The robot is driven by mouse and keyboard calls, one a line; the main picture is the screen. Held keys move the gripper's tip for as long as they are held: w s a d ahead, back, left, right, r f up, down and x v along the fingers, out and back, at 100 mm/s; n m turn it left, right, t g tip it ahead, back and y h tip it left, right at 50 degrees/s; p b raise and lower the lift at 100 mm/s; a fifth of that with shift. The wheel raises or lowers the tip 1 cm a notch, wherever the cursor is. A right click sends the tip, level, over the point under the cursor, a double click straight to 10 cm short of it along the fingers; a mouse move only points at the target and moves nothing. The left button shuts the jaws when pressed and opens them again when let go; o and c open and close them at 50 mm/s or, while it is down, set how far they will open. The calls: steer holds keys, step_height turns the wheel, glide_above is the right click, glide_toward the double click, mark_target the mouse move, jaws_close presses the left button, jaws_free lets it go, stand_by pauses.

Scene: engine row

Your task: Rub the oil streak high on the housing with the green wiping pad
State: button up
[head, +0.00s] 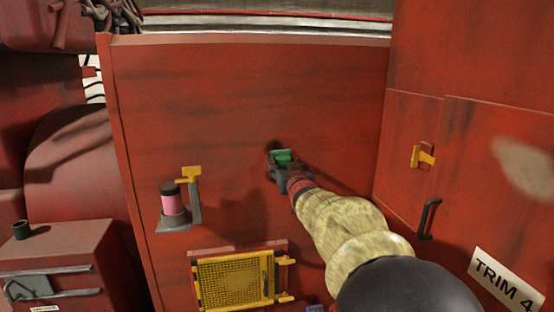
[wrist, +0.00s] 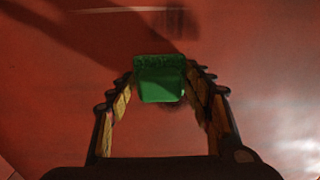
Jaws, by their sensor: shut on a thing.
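The green wiping pad (wrist: 160,80) is held between the fingertips of my gripper (wrist: 158,84) in the wrist view. In the head view the pad (head: 284,157) shows as a small green patch at the end of my gripper (head: 280,162), in front of the red housing (head: 230,100). I cannot tell whether the pad touches the panel. Dark smudges run across the upper part of the housing, and I cannot tell which is the oil streak. A small dark patch just below the pad shows in the wrist view, partly hidden by it.
A pink-and-black cylinder (head: 173,202) sits on a bracket at the left, beside a yellow lever (head: 190,173). A yellow mesh guard (head: 235,280) is low on the panel. The right wall bears a yellow latch (head: 423,156) and a dark handle (head: 429,218).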

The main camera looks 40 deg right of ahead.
mark_target(275, 152)
steer(key=shift+s+d+p, duration=0.6)
steer(key=shift+d, duration=0.3)
steer(key=shift+r+p, duration=0.95)
steer(key=shift+r, duration=0.6)
steer(key=a+b, duration=0.1)
steer(key=w+a+b, duration=0.2)
steer(key=b, duration=0.1)
steer(key=shift+f, duration=0.25)
steer(key=shift+w+a+r+b, duration=0.1)
steer(key=shift+w+a+b, duration=0.05)
steer(key=shift+a+b, duration=0.2)
steer(key=w+a+b, duration=0.1)
steer(key=b, duration=0.2)
steer(key=a+b, duration=0.1)
steer(key=b, duration=0.2)
steer(key=shift+w+a, duration=0.3)
steer(key=shift+w, duration=0.05)
steer(key=shift+w+a+b, duration=0.15)
steer(key=shift+a+b, duration=0.15)
steer(key=shift+b, duration=0.25)
steer(key=v, duration=0.6)
